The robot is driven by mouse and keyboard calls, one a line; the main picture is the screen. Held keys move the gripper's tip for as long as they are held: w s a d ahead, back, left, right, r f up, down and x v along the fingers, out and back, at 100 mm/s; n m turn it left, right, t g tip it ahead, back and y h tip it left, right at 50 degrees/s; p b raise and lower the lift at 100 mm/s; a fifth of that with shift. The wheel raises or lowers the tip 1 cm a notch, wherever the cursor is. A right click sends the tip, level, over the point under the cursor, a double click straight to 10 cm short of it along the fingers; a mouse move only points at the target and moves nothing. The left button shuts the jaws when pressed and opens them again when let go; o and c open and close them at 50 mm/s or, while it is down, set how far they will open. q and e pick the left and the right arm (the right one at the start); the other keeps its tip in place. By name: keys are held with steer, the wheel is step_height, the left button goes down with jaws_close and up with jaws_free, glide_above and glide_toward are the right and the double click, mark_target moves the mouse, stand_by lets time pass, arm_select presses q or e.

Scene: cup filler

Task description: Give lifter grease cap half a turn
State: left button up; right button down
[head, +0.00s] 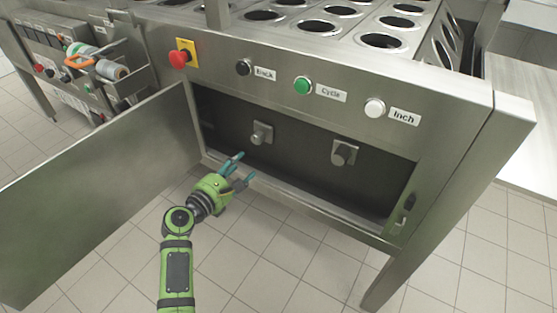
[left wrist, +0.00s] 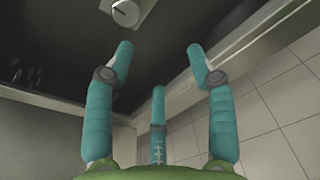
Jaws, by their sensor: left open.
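Two grease caps on small mounting plates sit on the back wall of the open cabinet, a left cap (head: 260,134) and a right cap (head: 344,154). No label shows which one is the lifter cap. My left gripper (head: 240,170) is at the cabinet opening, below and a little left of the left cap, open and empty. In the left wrist view a round pale cap (left wrist: 126,12) shows at the top edge, beyond the spread teal fingers (left wrist: 158,75) and apart from them. It is partly cut off by the frame. My right gripper is not in view.
The cabinet door (head: 105,185) stands open to the left of my left arm. A raised sill (head: 300,205) runs along the opening's bottom. Above are a red stop button (head: 179,59) and black, green (head: 303,86) and white buttons. The cabinet interior looks otherwise clear.

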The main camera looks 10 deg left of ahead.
mark_target(255, 140)
arm_select(q)
steer(key=shift+n+t+h, duration=0.4)
steer(key=shift+n+t, duration=0.3)
steer(key=w+r, duration=0.1)
steer(key=w, duration=0.1)
steer(key=w+d+r+b, duration=0.1)
steer(key=w, duration=0.1)
steer(key=w+d+r+b, duration=0.1)
steer(key=w+r, duration=0.1)
steer(key=shift+d+r, duration=0.1)
steer(key=shift+d, duration=0.05)
steer(key=shift+w+d, duration=0.3)
steer(key=shift+w, duration=0.3)
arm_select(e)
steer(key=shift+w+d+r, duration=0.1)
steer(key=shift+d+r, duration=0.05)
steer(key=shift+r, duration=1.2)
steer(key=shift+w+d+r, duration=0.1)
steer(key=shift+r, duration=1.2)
arm_select(q)
jaws_close()
